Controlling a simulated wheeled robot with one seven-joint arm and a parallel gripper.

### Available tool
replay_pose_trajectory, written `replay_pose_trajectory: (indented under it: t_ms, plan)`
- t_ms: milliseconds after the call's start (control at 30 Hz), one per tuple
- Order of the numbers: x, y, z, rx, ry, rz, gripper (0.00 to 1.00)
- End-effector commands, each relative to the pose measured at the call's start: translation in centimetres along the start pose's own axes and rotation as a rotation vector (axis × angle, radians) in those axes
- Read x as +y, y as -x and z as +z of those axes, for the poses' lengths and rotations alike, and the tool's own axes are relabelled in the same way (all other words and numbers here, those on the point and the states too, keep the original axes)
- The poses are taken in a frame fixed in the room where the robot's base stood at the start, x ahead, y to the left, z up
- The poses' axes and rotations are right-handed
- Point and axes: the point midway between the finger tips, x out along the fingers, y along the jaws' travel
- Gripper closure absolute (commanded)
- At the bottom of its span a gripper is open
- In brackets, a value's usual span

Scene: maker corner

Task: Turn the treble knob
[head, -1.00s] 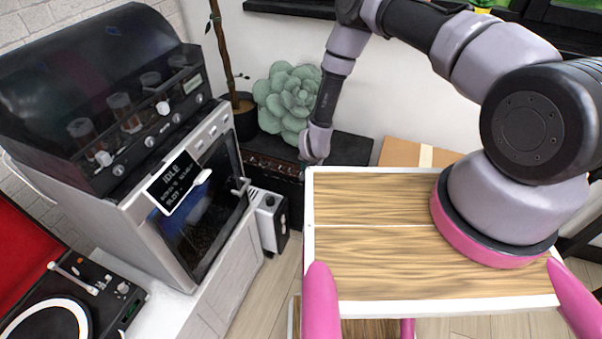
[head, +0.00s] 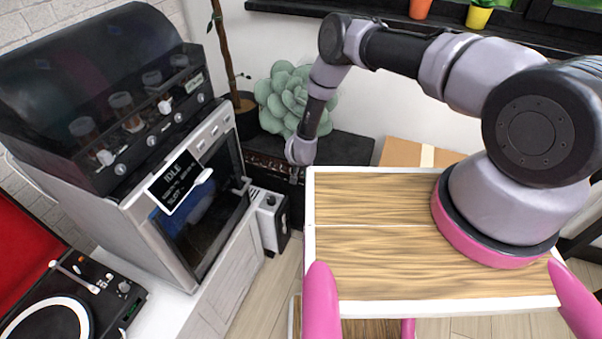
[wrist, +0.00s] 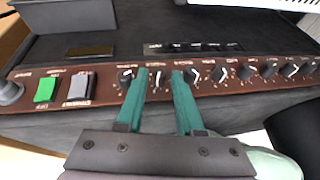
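The amplifier is a black box with a brown control panel (wrist: 225,88) and a row of small dark knobs with white pointer marks. In the head view the amplifier (head: 345,147) stands by the wall, partly behind the wooden top. My gripper (wrist: 160,72) has two teal fingers, apart at the tips, reaching over the panel. One knob (wrist: 158,77) lies between the fingertips in the wrist view, with gaps showing at its sides. The labels are too small to tell which knob is treble. In the head view my gripper (head: 293,178) is small and dark at the panel.
A green switch (wrist: 46,88) and a grey switch (wrist: 81,87) sit left of the knobs. A wooden-topped unit (head: 375,195) stands close to the right of the gripper. A white-and-black box (head: 270,215) stands in front.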

Motion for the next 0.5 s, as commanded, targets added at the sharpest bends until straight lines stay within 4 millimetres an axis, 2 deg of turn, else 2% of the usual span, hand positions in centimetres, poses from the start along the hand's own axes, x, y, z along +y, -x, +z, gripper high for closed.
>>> replay_pose_trajectory:
  t_ms: [300, 333, 400, 500]
  plan:
    - [0.0, -0.33, -0.03, 0.0, -0.001, 0.0, 0.64]
    - [0.0, -0.32, -0.04, 0.0, -0.001, 0.0, 0.71]
    - [0.0, -0.32, -0.04, 0.0, -0.001, 0.0, 0.98]
    - [0.01, -0.31, -0.03, 0.0, -0.001, 0.0, 1.0]
